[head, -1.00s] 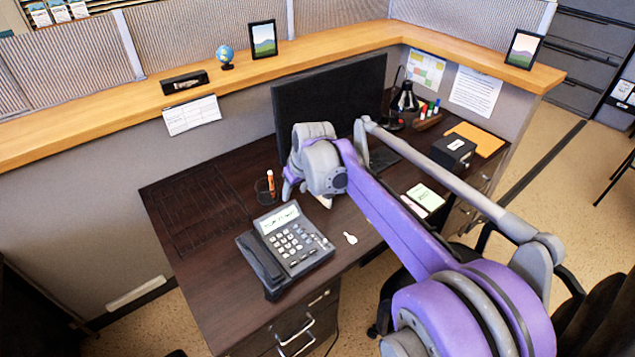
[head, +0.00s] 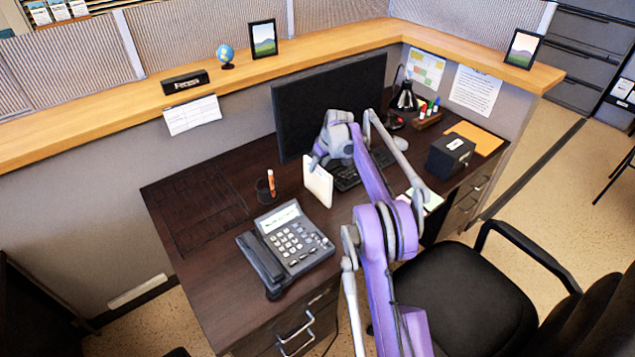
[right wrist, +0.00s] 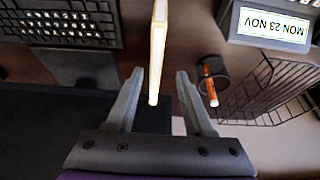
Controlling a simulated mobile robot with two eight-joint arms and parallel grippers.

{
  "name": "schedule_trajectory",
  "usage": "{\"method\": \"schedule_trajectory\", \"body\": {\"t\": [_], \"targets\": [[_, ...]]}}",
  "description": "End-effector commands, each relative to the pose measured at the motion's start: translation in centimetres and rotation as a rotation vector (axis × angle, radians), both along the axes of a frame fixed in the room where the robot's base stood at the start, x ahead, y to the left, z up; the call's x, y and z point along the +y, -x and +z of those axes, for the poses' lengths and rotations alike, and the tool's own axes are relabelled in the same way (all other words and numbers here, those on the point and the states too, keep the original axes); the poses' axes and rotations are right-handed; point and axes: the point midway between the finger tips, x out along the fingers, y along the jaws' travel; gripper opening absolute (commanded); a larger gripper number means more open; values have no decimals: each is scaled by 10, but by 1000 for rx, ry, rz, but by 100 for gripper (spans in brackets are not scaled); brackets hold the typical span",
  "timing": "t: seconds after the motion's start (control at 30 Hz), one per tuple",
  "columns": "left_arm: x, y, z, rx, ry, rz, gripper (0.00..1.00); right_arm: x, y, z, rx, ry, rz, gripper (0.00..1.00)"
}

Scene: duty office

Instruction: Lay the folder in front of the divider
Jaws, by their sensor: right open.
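A thin cream panel (head: 318,182), which looks like the folder, stands upright on the desk in front of the monitor. My right gripper (head: 318,160) is just behind it, partly hidden by its own wrist. In the right wrist view, the open fingers (right wrist: 160,74) lie either side of the line of the panel (right wrist: 157,50), with gaps and no clear contact. A dark wire rack (head: 195,208) is on the left of the desk; it also shows in the right wrist view (right wrist: 268,92). I cannot make out a separate divider in it. My left gripper is out of view.
A desk phone (head: 285,248) and a pen cup (head: 266,190) stand left of the panel. The monitor (head: 325,105) and keyboard (head: 347,178) are behind and right. A black box (head: 450,155) and orange sheet (head: 475,137) lie farther right. Bare desk separates rack and phone.

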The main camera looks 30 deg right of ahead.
Motion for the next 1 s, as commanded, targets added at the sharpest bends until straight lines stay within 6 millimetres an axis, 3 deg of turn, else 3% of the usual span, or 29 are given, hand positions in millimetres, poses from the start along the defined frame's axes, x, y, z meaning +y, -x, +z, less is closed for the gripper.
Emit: {"method": "schedule_trajectory", "body": {"t": [0.6,1.0], "targets": [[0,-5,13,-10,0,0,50,-4,-30,-53,-1,0,1,52],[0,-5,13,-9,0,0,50,-4,-30,-56,-1,0,0,52]]}}
